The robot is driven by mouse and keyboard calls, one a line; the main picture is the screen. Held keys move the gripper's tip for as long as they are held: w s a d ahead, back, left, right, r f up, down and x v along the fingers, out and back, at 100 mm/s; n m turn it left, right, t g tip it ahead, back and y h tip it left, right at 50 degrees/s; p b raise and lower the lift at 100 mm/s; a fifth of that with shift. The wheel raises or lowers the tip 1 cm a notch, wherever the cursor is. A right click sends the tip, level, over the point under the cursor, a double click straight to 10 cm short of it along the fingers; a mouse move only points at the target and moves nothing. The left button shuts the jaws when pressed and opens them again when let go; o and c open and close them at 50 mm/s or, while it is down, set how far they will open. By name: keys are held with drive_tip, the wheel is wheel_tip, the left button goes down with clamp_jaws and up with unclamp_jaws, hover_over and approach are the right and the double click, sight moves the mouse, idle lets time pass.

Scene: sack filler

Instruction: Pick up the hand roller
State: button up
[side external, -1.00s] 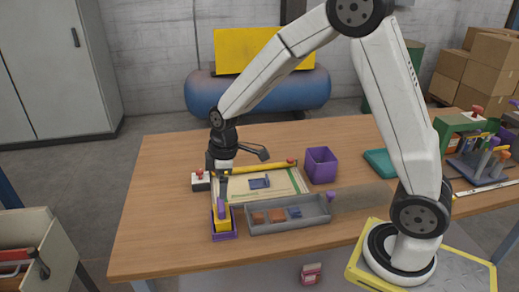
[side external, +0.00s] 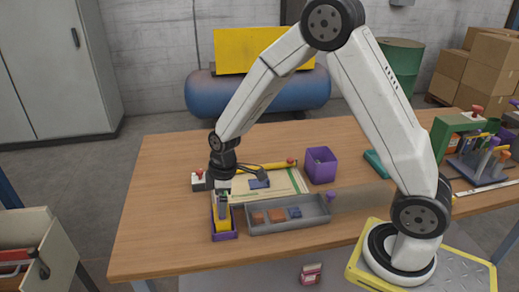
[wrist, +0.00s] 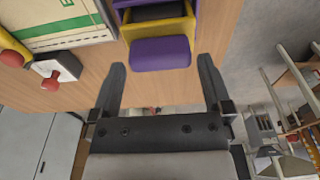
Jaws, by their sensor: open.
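A yellow and purple piece that appears to be the hand roller (side external: 222,225) stands in a purple holder (side external: 224,237) near the front left of the table. In the wrist view the piece shows a rounded purple part (wrist: 160,53) in front of a yellow frame with something dark inside. My gripper (side external: 223,203) points down directly over it. In the wrist view my gripper (wrist: 160,72) is open, with the purple part between and just beyond the fingertips. Whether the fingers touch it cannot be told.
A grey tray (side external: 288,225) with small blocks lies right of the holder. Behind are a sack sheet (side external: 290,183), a yellow bar and a white box with a red button (side external: 199,180). A purple bin (side external: 321,166) stands further right. The table's left side is clear.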

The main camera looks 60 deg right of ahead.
drive_tip(key=shift+w+a+f, duration=0.1)
drive_tip(key=shift+w+f, duration=0.05)
drive_tip(key=shift+f, duration=0.9)
drive_tip(key=c, duration=1)
drive_tip(key=shift+o, duration=0.2)
drive_tip(key=shift+r, duration=0.15)
drive_tip(key=shift+r, duration=0.8)
drive_tip(key=s+r, duration=1.1)
drive_tip(key=s, duration=0.3)
drive_tip(key=shift+d, duration=0.3)
